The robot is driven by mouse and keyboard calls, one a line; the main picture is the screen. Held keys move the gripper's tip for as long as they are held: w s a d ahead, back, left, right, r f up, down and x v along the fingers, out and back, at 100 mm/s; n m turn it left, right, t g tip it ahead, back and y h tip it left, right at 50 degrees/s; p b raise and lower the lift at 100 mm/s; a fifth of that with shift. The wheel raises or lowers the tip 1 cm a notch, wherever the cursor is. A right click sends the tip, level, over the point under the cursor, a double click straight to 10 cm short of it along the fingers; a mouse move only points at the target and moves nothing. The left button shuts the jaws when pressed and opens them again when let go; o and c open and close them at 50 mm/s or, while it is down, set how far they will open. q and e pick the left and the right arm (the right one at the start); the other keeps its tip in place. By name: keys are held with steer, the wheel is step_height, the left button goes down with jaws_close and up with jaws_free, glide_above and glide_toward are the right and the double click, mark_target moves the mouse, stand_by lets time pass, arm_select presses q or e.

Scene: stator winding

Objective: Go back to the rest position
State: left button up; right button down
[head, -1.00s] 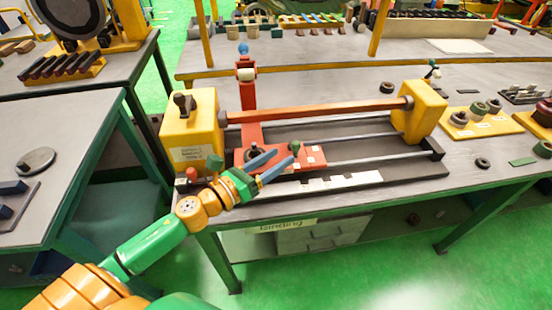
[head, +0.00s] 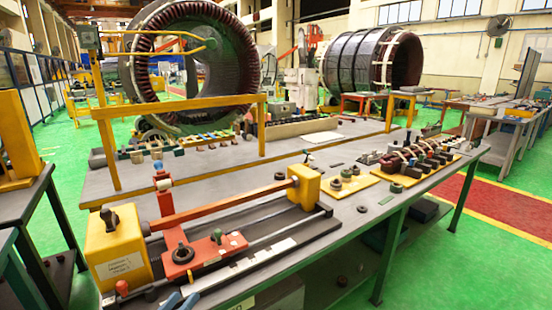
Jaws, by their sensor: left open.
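Only the blue finger tips of my left gripper (head: 179,303) show, at the bottom edge of the head view, left of the middle. They are spread apart with nothing visible between them. The rest of that gripper and its arm are out of the picture. The tips show just in front of the yellow-ended bench fixture (head: 121,240), near its front edge; I cannot tell the exact gap. A red slide block (head: 205,252) with a dark knob and a green knob sits on the fixture's rails. My right gripper is not in view.
The fixture's red bar (head: 222,206) runs between its two yellow end blocks. Yellow trays of small parts (head: 345,187) stand to the right on the workbench (head: 352,229). A yellow frame (head: 190,106) stands behind. Large stator rings (head: 142,60) fill the back. Green floor (head: 480,262) is open at right.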

arm_select(q)
steer(key=s+a+f+n+g+y, duration=0.25)
steer(key=f+n+y, duration=0.2)
steer(key=n, duration=0.65)
steer(key=s+a+f+n+g+y, duration=0.25)
steer(key=f+n+y, duration=0.2)
steer(key=n, duration=0.55)
steer(key=s+d+f+n+g+h, duration=0.2)
steer(key=s+d+f+n+g, duration=0.2)
steer(key=s+n, duration=0.25)
steer(key=s+d+f+n+g+h, duration=0.1)
steer(key=s+d+f+n+g, duration=0.3)
steer(key=s, duration=0.4)
steer(key=s+f+n+g, duration=0.1)
steer(key=s+f+g, duration=0.15)
steer(key=f, duration=1.45)
steer(key=s+a+f, duration=0.2)
steer(key=s+f, duration=0.7)
steer(key=s, duration=0.4)
steer(key=shift+a+f, duration=0.15)
steer(key=shift+f, duration=0.25)
steer(key=shift+g, duration=0.25)
